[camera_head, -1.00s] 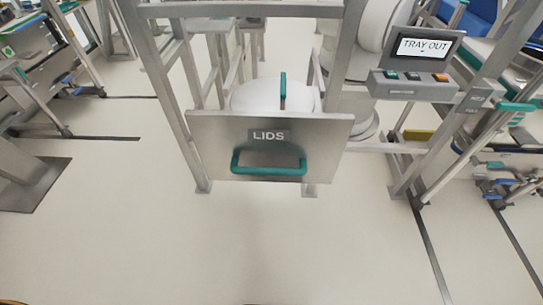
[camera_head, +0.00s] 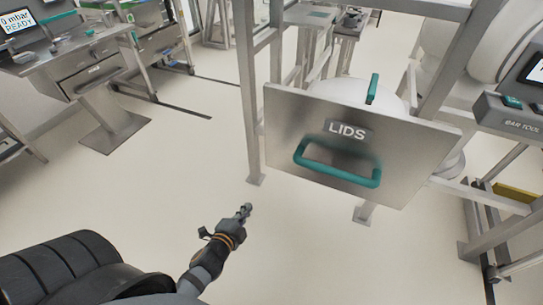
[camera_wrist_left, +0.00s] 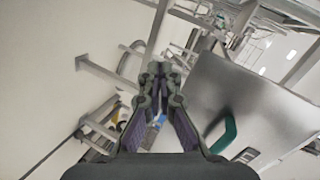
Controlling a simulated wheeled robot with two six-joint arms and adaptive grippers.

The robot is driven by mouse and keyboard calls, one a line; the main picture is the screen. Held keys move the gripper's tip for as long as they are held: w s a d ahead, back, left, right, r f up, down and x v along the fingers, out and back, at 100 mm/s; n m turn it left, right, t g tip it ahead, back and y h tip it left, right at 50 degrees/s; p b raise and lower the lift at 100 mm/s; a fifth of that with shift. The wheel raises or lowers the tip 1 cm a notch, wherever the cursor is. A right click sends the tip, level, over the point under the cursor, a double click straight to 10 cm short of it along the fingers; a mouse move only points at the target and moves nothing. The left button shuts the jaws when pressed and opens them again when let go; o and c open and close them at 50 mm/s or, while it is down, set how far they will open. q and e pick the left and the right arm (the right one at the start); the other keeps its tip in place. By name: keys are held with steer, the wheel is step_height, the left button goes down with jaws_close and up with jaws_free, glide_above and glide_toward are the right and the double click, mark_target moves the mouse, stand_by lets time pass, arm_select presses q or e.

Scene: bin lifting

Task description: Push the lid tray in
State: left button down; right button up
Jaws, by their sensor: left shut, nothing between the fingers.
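The lid tray (camera_head: 420,152) has a steel front panel with a "LIDS" label and a teal handle (camera_head: 335,172) in the head view. A white round lid (camera_head: 345,93) with a teal grip (camera_head: 373,88) shows behind the panel. My left gripper (camera_head: 246,209) is shut and empty, left of and below the panel, apart from it. In the left wrist view the left gripper's fingers (camera_wrist_left: 157,68) are together. The panel (camera_wrist_left: 262,95) and part of its teal handle (camera_wrist_left: 223,135) show to the right there. My right gripper is not in view.
A steel frame (camera_head: 247,110) stands around the tray. A control box (camera_head: 508,117) is at the right. At the left are a workbench (camera_head: 85,60) and a screen reading "READY". The floor in front of the tray is clear.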

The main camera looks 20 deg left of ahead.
arm_select(q)
step_height(320, 180, up, 18)
steer(key=d+m+t+b, duration=0.2)
steer(key=d+m+t, duration=0.1)
steer(key=m+t, duration=0.1)
steer(key=p, duration=0.5)
glide_toward(275, 138)
steer(key=shift+h, duration=0.4)
steer(key=w, duration=0.2)
steer(key=w+p, duration=0.2)
steer(key=w, duration=0.1)
steer(key=shift+w+a, duration=0.25)
steer(key=shift+w, duration=0.1)
steer(key=shift+w+f+p, duration=0.1)
steer(key=shift+w+p, duration=0.2)
steer(key=shift+w, duration=0.3)
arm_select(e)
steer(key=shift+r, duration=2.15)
